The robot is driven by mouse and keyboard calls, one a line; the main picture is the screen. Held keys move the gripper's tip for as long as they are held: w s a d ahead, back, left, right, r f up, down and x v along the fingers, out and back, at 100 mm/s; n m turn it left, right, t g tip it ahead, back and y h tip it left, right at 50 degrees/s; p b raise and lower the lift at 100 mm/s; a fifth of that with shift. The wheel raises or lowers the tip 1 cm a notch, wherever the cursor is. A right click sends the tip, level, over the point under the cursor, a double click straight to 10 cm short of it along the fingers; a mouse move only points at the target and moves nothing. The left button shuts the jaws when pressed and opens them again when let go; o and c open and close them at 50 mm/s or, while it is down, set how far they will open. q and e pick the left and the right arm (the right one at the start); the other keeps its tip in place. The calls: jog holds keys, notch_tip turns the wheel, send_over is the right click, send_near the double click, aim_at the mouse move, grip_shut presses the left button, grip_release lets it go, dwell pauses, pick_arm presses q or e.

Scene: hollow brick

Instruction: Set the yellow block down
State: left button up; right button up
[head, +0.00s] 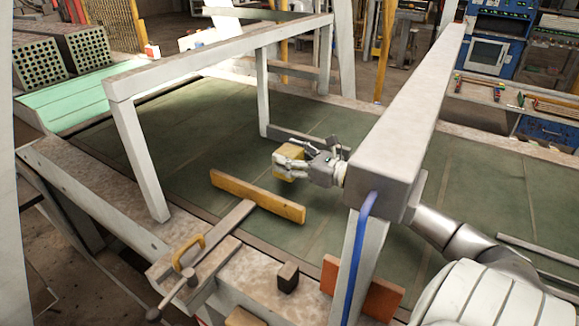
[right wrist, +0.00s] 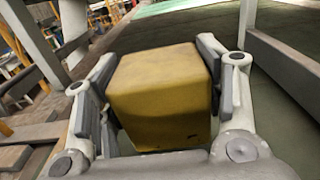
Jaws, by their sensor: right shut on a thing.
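The yellow block (head: 291,152) is in my right gripper (head: 290,163), above or at the dark green surface (head: 215,115) behind the yellow-orange bar. In the right wrist view the yellow block (right wrist: 160,90) fills the space between the two fingers of my right gripper (right wrist: 162,95), with a pad on each side. I cannot tell whether the block's underside touches the surface. My left gripper is not in view.
A yellow-orange bar (head: 257,196) lies in front of the gripper. A pale frame beam (head: 415,100) crosses over my right arm, with a blue-edged post (head: 358,260) below. An orange brick (head: 378,295) stands nearby. The green surface at left is clear.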

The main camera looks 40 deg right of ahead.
jog(key=shift+w+d+f, duration=0.25)
jog(key=shift+f, duration=0.1)
notch_tip(320, 180, down, 2)
jog(key=shift+f+p, duration=0.1)
jog(key=shift+p, duration=0.7)
jog(key=shift+f, duration=0.55)
jog(key=o, duration=1.1)
jog(key=shift+s, duration=0.1)
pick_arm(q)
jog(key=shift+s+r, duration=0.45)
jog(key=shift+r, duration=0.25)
pick_arm(e)
jog(key=shift+o, duration=0.2)
